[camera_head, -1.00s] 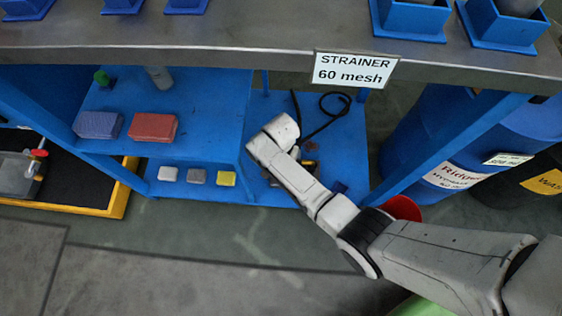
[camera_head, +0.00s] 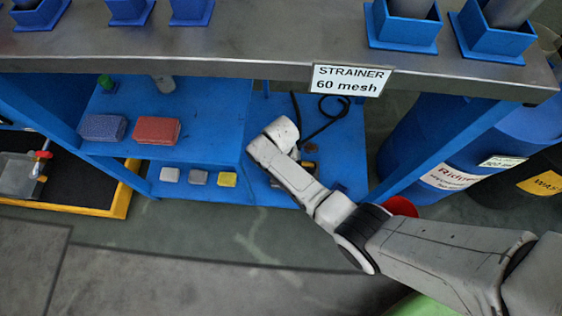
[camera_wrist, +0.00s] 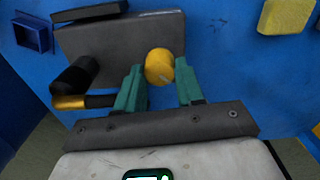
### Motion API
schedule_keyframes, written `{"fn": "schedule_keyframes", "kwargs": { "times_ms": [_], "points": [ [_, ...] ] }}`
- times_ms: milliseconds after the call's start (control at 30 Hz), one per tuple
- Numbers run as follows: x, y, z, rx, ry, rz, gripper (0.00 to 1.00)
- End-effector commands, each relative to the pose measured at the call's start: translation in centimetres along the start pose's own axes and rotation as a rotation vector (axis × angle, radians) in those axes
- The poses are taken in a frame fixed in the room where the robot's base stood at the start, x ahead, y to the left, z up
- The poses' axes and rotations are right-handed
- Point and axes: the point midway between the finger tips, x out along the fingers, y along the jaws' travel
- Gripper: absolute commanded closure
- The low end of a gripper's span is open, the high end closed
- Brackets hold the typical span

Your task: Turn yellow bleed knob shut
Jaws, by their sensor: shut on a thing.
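The yellow bleed knob (camera_wrist: 159,66) is a round yellow knob with a pale mark on its face, in the middle of the wrist view. It stands in front of a grey block (camera_wrist: 110,45). My gripper (camera_wrist: 160,86) has green fingers, one on each side of the knob, and is shut on it. In the head view my arm reaches over the lower blue shelf, and its wrist hides the knob and the fingers.
A black hose (camera_head: 322,118) lies on the blue shelf (camera_head: 343,150). Black cylindrical parts (camera_wrist: 75,75) with a brass-coloured end sit left of the knob. A yellow block (camera_wrist: 285,14) is at upper right in the wrist view. Blue drums (camera_head: 440,150) stand right of the shelf.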

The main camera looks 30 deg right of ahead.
Motion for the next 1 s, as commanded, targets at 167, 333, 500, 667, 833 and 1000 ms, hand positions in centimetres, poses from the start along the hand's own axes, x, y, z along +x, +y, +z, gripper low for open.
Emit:
{"fn": "schedule_keyframes", "kwargs": {
  "times_ms": [167,333,500,667,833,1000],
  "points": [
    [-0.21,-0.01,0.03,-0.17,-0.001,0.0,0.93],
    [-0.14,0.0,0.08,-0.331,-0.002,0.001,0.93],
    [-0.12,-0.01,0.06,-0.492,-0.002,0.0,0.93],
    [-0.11,-0.02,0.02,-0.644,-0.001,-0.001,0.93],
    [-0.06,0.01,0.07,-0.806,-0.002,0.0,0.93],
    [-0.03,0.02,0.06,-0.967,-0.001,0.0,0.93]
  ]
}}
